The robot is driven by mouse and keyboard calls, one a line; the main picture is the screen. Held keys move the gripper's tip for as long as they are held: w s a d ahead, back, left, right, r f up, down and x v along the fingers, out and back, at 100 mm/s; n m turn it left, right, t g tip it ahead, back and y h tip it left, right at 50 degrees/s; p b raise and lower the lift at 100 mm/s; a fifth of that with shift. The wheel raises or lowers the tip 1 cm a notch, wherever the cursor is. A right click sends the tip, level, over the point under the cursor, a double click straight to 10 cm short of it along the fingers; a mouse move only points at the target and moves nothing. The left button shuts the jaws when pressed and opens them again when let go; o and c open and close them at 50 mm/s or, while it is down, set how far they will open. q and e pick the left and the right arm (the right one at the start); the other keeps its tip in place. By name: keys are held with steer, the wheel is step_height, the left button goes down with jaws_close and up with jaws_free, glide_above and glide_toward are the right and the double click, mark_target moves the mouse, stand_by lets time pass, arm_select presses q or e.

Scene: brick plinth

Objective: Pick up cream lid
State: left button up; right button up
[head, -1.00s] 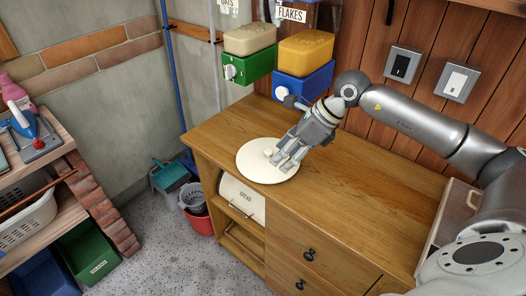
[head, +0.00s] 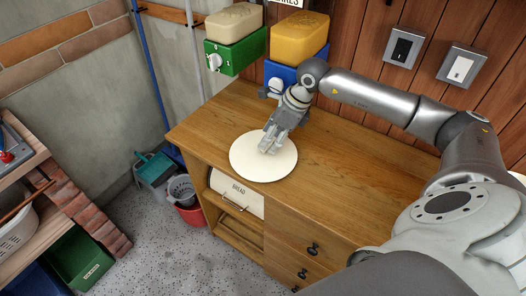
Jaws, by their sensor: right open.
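The cream lid (head: 262,168) is a flat round disc lying on the wooden cabinet top, near its left front corner. My right gripper (head: 270,148) comes down over the lid's back half with its fingers pointing at the middle. The fingers are open and hide the lid's centre, so I cannot tell whether they touch its knob. My left gripper is not in view.
The wooden cabinet top (head: 345,185) is bare to the right of the lid. Green (head: 235,57) and blue (head: 283,73) dispensers hang on the wall behind. A bread bin (head: 237,193) sits in the cabinet's open shelf. Buckets stand on the floor at left.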

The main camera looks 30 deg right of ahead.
steer(key=p+x, duration=0.1)
steer(key=x, duration=0.2)
steer(key=shift+w+a+f, duration=0.1)
steer(key=shift+w+a, duration=0.1)
steer(key=shift+w+f, duration=0.1)
steer(key=shift+f, duration=0.25)
steer(key=c, duration=1)
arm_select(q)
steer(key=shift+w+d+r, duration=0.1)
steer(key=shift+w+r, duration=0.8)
arm_select(e)
jaws_close()
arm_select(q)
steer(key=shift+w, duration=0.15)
